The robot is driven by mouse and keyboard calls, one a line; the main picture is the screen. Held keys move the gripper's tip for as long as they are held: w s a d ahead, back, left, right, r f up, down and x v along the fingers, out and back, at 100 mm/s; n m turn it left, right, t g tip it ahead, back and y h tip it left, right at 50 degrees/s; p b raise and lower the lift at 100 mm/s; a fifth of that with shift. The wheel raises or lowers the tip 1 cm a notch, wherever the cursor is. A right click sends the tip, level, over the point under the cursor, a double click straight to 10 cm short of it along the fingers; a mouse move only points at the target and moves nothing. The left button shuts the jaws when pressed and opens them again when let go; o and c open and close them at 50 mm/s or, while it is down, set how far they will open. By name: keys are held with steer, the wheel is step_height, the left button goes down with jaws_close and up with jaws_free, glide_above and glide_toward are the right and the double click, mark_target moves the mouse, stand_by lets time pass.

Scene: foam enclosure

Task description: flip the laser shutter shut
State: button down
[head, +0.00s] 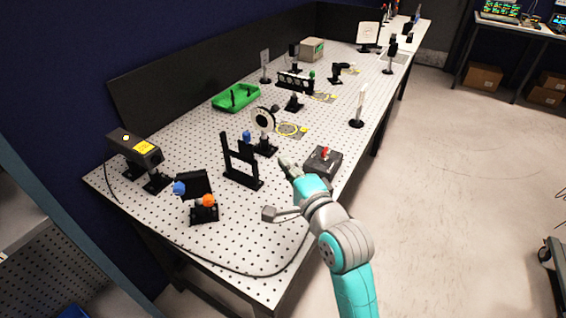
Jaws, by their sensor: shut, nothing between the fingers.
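The laser (135,150) is a dark box with a yellow label at the near left end of the table. In front of its output end stands what looks like the laser shutter (195,184), a tilted black plate. A blue ball knob (179,188) is at its left and an orange ball knob (208,201) is on the post below it. I cannot tell from this view how far the plate covers the beam line. My gripper (286,164) is shut and empty, above the table to the right of the shutter and well apart from it.
A black upright frame (240,172) stands between the shutter and my gripper. A black box with a red switch (322,162) sits right of my gripper. A round disc mount (263,120) and a green tray (236,97) are farther back. The near front table corner is mostly clear.

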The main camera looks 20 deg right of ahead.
mark_target(245, 145)
steer(key=w+a, duration=0.3)
steer(key=w, duration=0.7)
steer(key=shift+a, duration=0.15)
steer(key=shift+w, duration=0.15)
steer(key=shift+w+a, duration=0.75)
steer(key=shift+w, duration=0.25)
steer(key=shift+w+a, duration=0.7)
steer(key=shift+w, duration=0.25)
